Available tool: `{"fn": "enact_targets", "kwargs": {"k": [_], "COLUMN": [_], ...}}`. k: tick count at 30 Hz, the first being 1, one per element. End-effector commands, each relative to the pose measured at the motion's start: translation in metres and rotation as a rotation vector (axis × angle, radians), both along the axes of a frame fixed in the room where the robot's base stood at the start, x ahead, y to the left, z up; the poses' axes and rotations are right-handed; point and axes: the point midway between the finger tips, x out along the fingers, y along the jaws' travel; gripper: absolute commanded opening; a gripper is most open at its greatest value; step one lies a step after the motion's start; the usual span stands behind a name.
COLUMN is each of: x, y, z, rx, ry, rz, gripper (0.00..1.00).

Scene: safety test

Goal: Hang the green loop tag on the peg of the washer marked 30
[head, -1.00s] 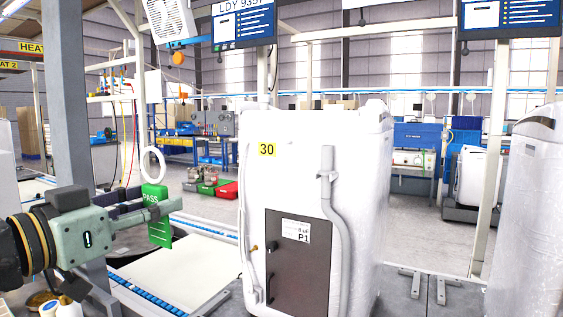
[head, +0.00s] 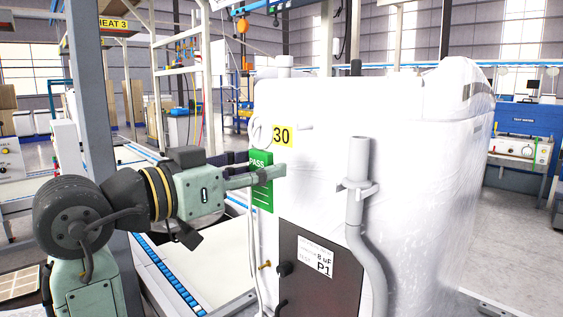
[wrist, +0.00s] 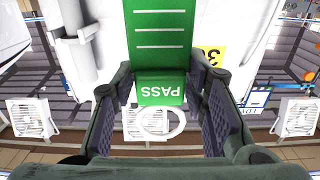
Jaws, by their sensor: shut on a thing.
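The green PASS tag (head: 262,198) with its white ring loop (head: 259,132) is held upright by my gripper (head: 262,170), loop on top. It also shows upside down between the fingers (wrist: 160,88) in the wrist view. The washer (head: 400,150) is wrapped in white film and carries a yellow label 30 (head: 283,136). A small white peg (head: 305,127) sticks out just right of the label. The loop is left of the label and the peg, apart from the peg. The loop's distance to the washer's face is hard to tell.
A grey drain hose (head: 357,200) stands on the washer's front, right of the tag. A dark panel (head: 318,265) marked P1 is below. A conveyor edge with blue rollers (head: 170,280) runs at lower left. A grey post (head: 95,90) stands behind my arm.

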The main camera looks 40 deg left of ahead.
Motion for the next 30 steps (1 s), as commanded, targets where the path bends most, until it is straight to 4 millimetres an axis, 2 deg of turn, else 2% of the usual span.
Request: {"fn": "enact_targets", "kwargs": {"k": [8,30], "x": [0.009,0.054], "y": [-0.001,-0.004], "z": [-0.001,-0.005], "rx": [0.0,0.0], "ry": [0.001,0.001], "rz": [-0.001,-0.001], "gripper": [0.18,0.18]}}
